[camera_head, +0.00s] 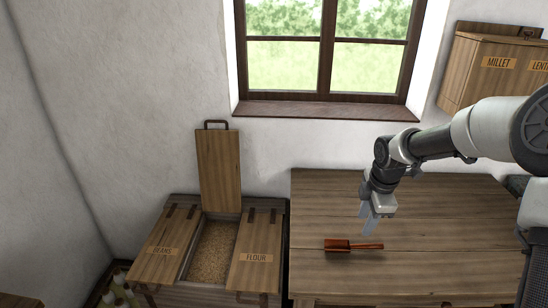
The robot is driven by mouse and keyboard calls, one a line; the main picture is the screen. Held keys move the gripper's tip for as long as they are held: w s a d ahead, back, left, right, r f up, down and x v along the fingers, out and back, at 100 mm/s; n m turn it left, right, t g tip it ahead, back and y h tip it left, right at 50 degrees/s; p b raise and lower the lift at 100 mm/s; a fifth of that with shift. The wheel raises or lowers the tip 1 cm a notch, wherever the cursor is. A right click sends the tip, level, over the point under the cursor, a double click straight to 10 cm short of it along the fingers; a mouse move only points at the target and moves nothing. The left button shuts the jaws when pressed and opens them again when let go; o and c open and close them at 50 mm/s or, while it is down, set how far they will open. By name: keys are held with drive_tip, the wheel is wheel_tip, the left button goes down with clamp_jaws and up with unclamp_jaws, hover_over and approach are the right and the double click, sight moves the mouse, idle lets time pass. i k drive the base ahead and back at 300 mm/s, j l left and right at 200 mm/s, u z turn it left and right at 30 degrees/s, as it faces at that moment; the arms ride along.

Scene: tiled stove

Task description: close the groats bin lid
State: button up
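A wooden bin chest stands against the wall at lower left. Its middle compartment is open and shows pale brown grain (211,250); no groats label is visible. The middle lid (219,170) stands upright behind the opening, with a dark handle (216,124) at its top edge. The lids marked Beans (165,240) and Flour (262,240) on either side are shut. My gripper (370,220) points down above the table, right of the chest and well apart from the lid. Nothing shows between its fingers, but their gap is too small to judge.
A wooden table (450,235) stands right of the chest, with a reddish-brown scoop (338,245) lying near my gripper. A Millet box (478,75) hangs at upper right. A window sill (320,110) juts out above. Several pale items (118,290) stand at lower left.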

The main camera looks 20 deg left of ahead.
sight(218, 150)
drive_tip(key=u, duration=1.25)
